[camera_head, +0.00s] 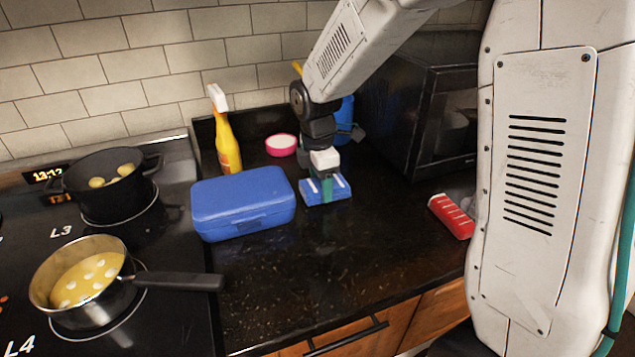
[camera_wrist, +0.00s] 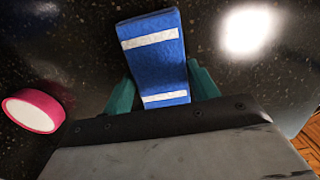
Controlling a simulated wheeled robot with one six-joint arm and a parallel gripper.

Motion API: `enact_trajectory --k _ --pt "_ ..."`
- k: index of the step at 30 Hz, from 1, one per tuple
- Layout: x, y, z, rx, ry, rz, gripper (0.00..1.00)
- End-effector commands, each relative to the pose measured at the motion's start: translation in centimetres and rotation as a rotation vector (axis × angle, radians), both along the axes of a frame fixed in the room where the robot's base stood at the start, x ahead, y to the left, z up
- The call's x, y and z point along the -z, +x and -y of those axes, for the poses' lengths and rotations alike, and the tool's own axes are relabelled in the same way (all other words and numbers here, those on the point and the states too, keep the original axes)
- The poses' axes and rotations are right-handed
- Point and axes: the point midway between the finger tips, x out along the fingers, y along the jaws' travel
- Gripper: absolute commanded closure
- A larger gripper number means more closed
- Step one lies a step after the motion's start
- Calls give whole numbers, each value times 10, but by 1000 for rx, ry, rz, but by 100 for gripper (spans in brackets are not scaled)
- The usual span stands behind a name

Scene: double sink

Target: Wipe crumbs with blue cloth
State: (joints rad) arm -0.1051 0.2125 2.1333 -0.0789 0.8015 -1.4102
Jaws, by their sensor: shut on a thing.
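The blue cloth (camera_head: 325,191) has white stripes and is at the black counter, just right of a blue box. My gripper (camera_head: 322,176) is above it with its green fingers shut on it. In the wrist view the cloth (camera_wrist: 155,55) is between the two green fingertips of my gripper (camera_wrist: 160,92) and reaches out beyond them. I cannot tell whether the cloth touches the counter. Small pale specks that look like crumbs (camera_head: 345,258) are scattered on the counter in front of the cloth.
A blue box (camera_head: 243,203) stands left of the cloth. A yellow spray bottle (camera_head: 228,143) and a pink-rimmed round item (camera_head: 281,145) are behind. A red item (camera_head: 452,216) and a black microwave (camera_head: 440,110) are right. A pan (camera_head: 85,280) has its handle over the counter's left edge.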

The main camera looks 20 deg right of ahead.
Motion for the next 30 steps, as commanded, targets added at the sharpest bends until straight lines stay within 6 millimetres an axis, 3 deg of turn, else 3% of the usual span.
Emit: enact_trajectory --k 5,19,30 --pt "-8 1 -1 -1 0 3 77" --pt "-54 0 -1 -3 -1 2 77" --pt "-60 0 -1 -3 -1 0 77"
